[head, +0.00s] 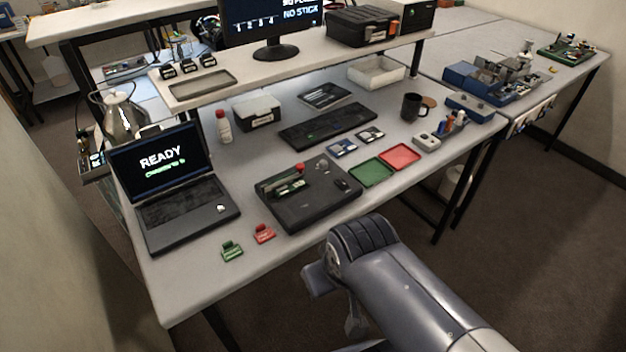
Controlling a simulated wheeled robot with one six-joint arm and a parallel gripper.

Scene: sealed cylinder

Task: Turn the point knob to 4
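A dark flat device (308,208) lies on the grey worktable near its front edge, right of the laptop. It carries a light panel with green parts (289,186), a red round part (300,168) and a small black knob-like part (341,184). I cannot tell which of these is the point knob, and no scale or number is readable at this size. My arm reaches in from the bottom right, its rounded joint in front of the table edge and apart from the device. Small grey parts of my arm show below it, but I cannot make out my gripper's fingers.
A laptop (180,185) reading "READY" stands at left. Green (232,250) and red (264,234) small blocks lie at the front edge. Green (371,172) and red (400,157) trays, a keyboard (328,125) and a black mug (411,107) lie right and behind. A raised shelf spans the back.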

